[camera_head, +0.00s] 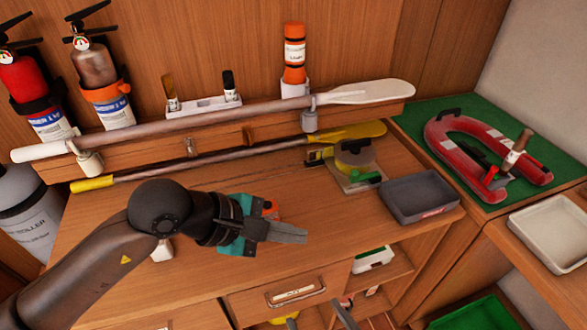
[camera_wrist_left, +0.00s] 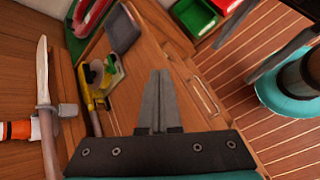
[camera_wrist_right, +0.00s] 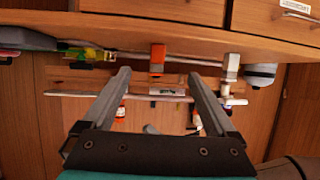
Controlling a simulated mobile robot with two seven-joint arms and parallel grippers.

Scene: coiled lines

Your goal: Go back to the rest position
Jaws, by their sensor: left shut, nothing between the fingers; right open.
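My left gripper (camera_head: 305,237) is over the middle of the wooden bench, its dark fingers pressed together with nothing between them. The left wrist view also shows the closed fingers (camera_wrist_left: 160,75), with bare bench top beyond them. My right gripper (camera_wrist_right: 159,72) has its two fingers spread wide in the right wrist view, with empty space between the tips. It sits low, in front of the bench. In the head view only dark finger parts show at the bottom edge. My left arm hides part of the bench front and an orange item (camera_head: 271,207).
A long paddle (camera_head: 365,93) rests on holders along the back. A yellow-ended paddle (camera_head: 345,134) lies below it. A grey tray (camera_head: 420,197) stands at the bench's right. A red horseshoe-shaped object (camera_head: 470,145) lies on green matting. Drawers and open shelves (camera_head: 372,258) are below.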

